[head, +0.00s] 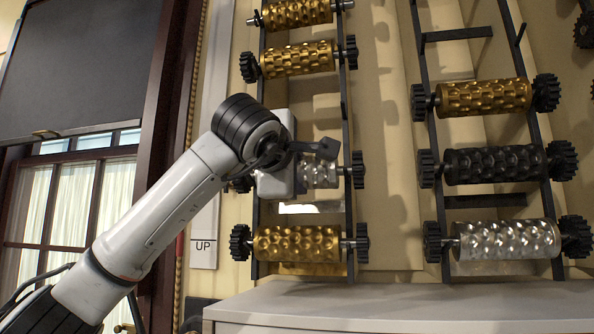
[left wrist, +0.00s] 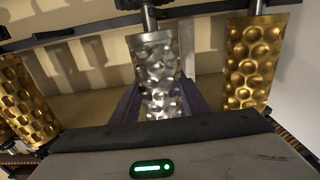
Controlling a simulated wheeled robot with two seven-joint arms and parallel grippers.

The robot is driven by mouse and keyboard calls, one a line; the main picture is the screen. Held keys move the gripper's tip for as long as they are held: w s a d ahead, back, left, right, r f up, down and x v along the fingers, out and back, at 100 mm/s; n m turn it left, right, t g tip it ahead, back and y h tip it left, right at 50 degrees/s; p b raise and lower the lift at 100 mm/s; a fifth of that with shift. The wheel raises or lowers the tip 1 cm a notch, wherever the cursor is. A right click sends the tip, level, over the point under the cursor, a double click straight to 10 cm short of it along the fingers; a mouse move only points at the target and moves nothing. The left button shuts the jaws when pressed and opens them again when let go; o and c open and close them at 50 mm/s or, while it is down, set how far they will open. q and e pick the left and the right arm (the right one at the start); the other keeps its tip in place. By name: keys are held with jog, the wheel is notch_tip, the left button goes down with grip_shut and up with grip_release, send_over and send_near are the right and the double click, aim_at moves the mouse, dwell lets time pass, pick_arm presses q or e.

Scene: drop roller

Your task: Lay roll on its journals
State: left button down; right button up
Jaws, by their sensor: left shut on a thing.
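A silver dimpled roll (head: 319,174) with dark gears at its ends is at the left rack (head: 349,100), between gold rolls above and below. My left gripper (head: 318,150) covers the roll's left part in the head view. In the left wrist view the silver roll (left wrist: 160,72) lies between the two purple-grey fingers, and the gripper is shut on it. The roll's shaft reaches a dark rail (left wrist: 90,32). I cannot tell whether its journals rest in the rack's supports. My right gripper is not in view.
Gold rolls sit above (head: 298,58) and below (head: 297,243) on the left rack. A second rack at right holds a gold (head: 485,97), a black (head: 495,163) and a silver roll (head: 505,240). A grey cabinet top (head: 400,300) lies below.

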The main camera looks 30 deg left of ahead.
pick_arm(q)
jog(key=shift+s+r, duration=0.1)
jog(key=shift+r, duration=0.05)
jog(key=c, duration=1)
grip_release()
jog(key=shift+f, duration=0.45)
jog(key=shift+s+d, duration=0.1)
jog(key=shift+s, duration=0.15)
jog(key=b+v, duration=0.1)
jog(key=v, duration=0.2)
jog(key=b+v, duration=0.1)
jog(key=v, duration=0.2)
jog(key=b+v, duration=0.1)
jog(key=v, duration=0.2)
jog(key=shift+s+r, duration=0.3)
jog(key=shift+s, duration=0.1)
